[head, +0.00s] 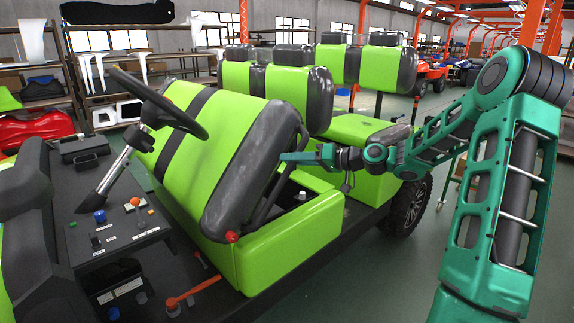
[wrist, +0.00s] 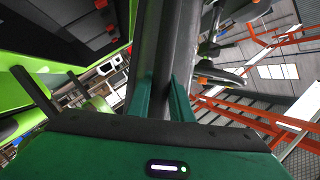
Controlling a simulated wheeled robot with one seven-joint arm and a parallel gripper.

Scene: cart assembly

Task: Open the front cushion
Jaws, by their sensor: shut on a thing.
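The front cushion (head: 205,145), bright green with black bands and a black side, is tilted up steeply above its green seat base (head: 290,245). The open top of the base shows a dark space below the cushion. My gripper (head: 296,157) reaches in from the right at the cushion's black side, by a dark curved bar (head: 283,180). In the wrist view my gripper (wrist: 164,95) has its two green fingers on either side of a dark bar (wrist: 172,50) and is shut on it. The exact contact is too small to tell in the head view.
The steering wheel (head: 158,103) and dashboard (head: 110,225) are to the left of the cushion. The rear green seats (head: 290,90) stand behind it. Grey floor (head: 400,255) is open to the right of the cart. Shelves line the left wall.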

